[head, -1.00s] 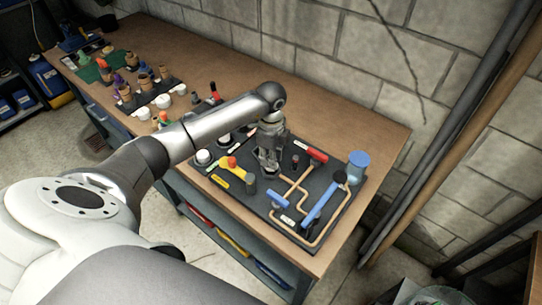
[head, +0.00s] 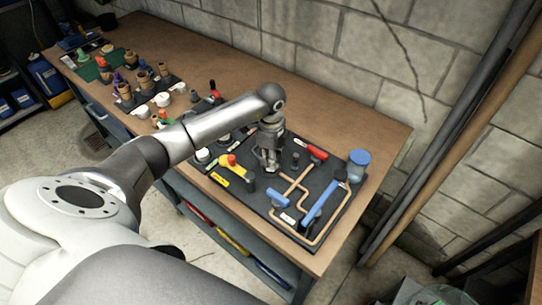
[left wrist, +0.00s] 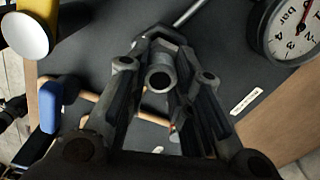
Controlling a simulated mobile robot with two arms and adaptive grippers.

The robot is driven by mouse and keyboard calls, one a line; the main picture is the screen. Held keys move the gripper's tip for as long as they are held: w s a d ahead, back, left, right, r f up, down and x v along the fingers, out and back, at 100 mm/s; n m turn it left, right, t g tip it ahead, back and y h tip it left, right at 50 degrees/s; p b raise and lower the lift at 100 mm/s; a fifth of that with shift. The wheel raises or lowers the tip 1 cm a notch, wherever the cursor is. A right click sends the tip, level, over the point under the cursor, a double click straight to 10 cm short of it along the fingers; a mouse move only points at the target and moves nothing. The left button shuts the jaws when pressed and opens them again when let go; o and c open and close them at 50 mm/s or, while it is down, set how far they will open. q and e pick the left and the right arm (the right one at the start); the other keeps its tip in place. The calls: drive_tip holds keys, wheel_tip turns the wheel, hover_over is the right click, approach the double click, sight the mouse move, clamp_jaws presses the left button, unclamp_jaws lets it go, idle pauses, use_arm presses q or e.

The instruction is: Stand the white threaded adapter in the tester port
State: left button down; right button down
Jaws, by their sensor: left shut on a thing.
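My left gripper (head: 268,165) reaches down over the dark tester board (head: 262,205), near its middle. In the left wrist view its fingers (left wrist: 160,88) are closed around a short tubular piece, which I take to be the white threaded adapter (left wrist: 160,78). It looks grey in the shade, and its round open end faces the camera. Its lower end and any thread are hidden. I cannot pick out the tester port or tell whether the piece touches the board. My right gripper is not in view.
A pressure gauge (left wrist: 290,30) shows at the upper right in the wrist view. Bare bench lies behind the board.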

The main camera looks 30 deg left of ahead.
use_arm(q)
drive_tip(key=shift+f, duration=0.45)
idle(0.5)
drive_tip(key=c, duration=1.2)
unclamp_jaws()
drive_tip(key=shift+o, duration=0.4)
drive_tip(key=o, duration=0.3)
drive_tip(key=shift+r+p, duration=3)
drive_tip(key=shift+r, duration=1)
